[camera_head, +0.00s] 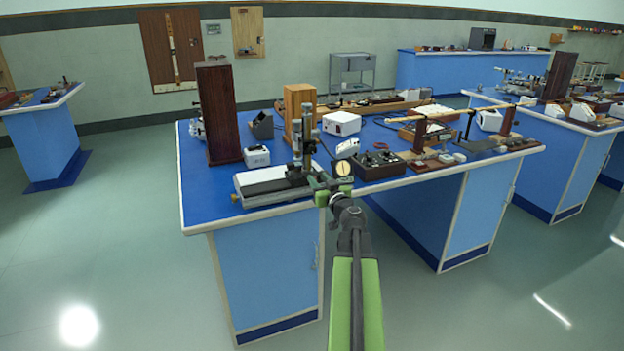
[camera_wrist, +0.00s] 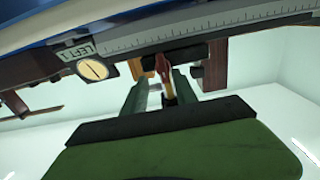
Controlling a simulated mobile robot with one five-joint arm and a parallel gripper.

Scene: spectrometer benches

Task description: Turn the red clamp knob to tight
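A small reddish-orange knob with a brass-coloured stem (camera_wrist: 165,78) shows in the wrist view, under the edge of a grey ruled scale (camera_wrist: 190,33). I take it for the red clamp knob. My gripper (camera_wrist: 162,80) has one finger on each side of it, with a pale gap showing beside the left finger. Contact at the fingertips cannot be made out. A pale round dial (camera_wrist: 92,69) with a slanted line sits left of the knob, by a label reading LEFT. In the head view my gripper (camera_head: 331,186) is at the instrument's front, hiding the knob; the dial (camera_head: 343,168) shows above it.
The instrument's grey base (camera_head: 265,186) stands at the front edge of the blue bench (camera_head: 205,195). A tall dark wooden block (camera_head: 219,115), a white box (camera_head: 341,123) and a black control box (camera_head: 378,165) stand nearby. Open floor lies in front.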

